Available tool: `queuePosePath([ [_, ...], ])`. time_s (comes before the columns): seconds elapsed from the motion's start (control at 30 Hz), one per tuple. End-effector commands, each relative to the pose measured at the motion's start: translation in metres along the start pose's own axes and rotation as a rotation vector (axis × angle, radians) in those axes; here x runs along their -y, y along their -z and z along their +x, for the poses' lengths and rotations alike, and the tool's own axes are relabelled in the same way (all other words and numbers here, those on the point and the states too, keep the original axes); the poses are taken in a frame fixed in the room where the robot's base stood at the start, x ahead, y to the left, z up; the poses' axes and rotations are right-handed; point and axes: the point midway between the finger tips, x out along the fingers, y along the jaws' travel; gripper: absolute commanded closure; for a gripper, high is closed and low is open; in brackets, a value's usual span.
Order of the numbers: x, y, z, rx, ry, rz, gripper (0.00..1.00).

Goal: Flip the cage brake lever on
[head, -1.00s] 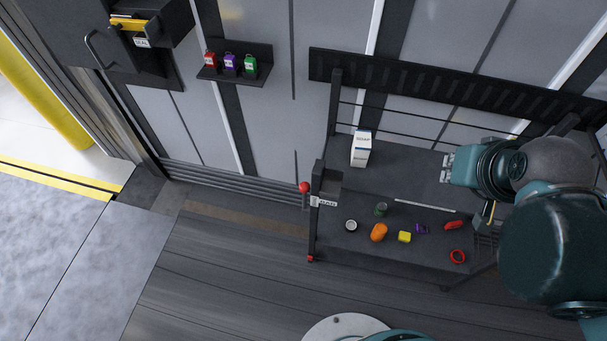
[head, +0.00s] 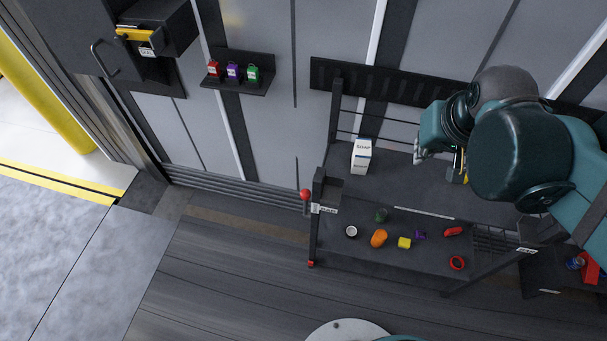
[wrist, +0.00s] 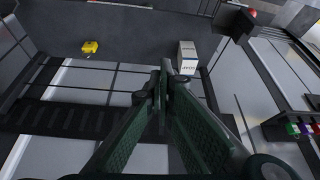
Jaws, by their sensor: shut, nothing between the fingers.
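The cage brake lever is a dark post with a red ball knob (head: 305,194) at the front left corner of the cage cart, beside a small labelled box (head: 324,209). The knob also shows at the top right of the wrist view (wrist: 252,13). My gripper (wrist: 163,75) is shut and empty, its two green fingers together in the wrist view. In the head view my arm hangs over the right part of the cart, well to the right of the lever and apart from it. The fingertips are hard to make out there.
A soap box (head: 361,156) stands on the cart. A wall shelf (head: 240,83) holds red, purple and green tags. The floor left of the cart is clear.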

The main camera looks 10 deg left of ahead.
Motion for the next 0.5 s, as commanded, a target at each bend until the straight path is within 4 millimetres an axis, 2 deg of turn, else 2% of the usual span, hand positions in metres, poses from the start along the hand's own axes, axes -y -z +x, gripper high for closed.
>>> queuePosePath([
  [0.5,0.046,0.033,0.024,0.104,0.022,-0.062,1.00],
])
